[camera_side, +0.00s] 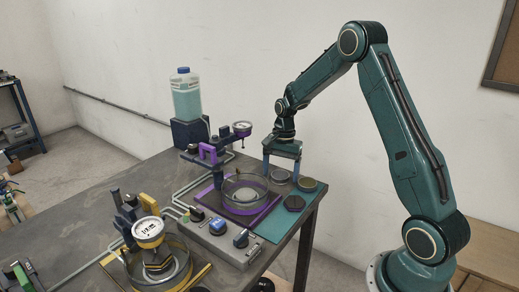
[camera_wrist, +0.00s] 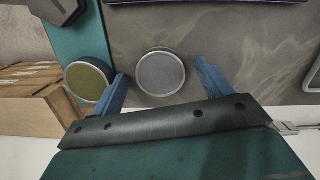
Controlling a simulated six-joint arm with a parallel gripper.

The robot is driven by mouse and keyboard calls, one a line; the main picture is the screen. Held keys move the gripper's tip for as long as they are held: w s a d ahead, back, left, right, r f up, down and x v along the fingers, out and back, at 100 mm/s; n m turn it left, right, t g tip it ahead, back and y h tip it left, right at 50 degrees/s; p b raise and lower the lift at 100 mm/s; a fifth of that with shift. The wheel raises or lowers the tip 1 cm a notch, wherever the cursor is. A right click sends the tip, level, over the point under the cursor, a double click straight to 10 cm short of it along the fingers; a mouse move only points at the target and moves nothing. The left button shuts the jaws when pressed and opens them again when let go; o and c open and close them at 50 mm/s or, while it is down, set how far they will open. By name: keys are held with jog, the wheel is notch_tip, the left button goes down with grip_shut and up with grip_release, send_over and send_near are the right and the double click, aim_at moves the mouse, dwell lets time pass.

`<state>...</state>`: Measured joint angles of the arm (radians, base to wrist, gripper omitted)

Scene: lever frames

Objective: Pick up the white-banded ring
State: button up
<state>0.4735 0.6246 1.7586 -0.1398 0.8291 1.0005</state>
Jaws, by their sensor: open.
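My gripper (camera_side: 281,166) points down over the table's right back edge, with its fingers apart and nothing held. In the wrist view, a round grey mesh disc with a pale rim (camera_wrist: 160,72) lies between the two blue fingers, apart from both. It also shows below my gripper in the side view (camera_side: 280,177). It best fits the white-banded ring. An olive disc with a pale rim (camera_wrist: 87,80) lies outside the left finger; it is right of my gripper in the side view (camera_side: 307,184). The height of the fingertips above the table is hard to tell.
A dark hexagonal piece (camera_side: 294,202) sits on the teal mat (camera_side: 273,228). A clear dish (camera_side: 245,190) on a purple-edged base stands left of my gripper. A control box (camera_side: 222,242), a yellow-framed gauge stand (camera_side: 148,232) and a bottle (camera_side: 186,97) are farther left.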

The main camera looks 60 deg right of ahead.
aim_at(280, 174)
jog(key=c, duration=1.2)
jog(key=shift+o, duration=0.2)
jog(key=shift+r, duration=0.15)
notch_tip(280, 174, up, 20)
jog(key=shift+a, duration=0.1)
dwell(0.4)
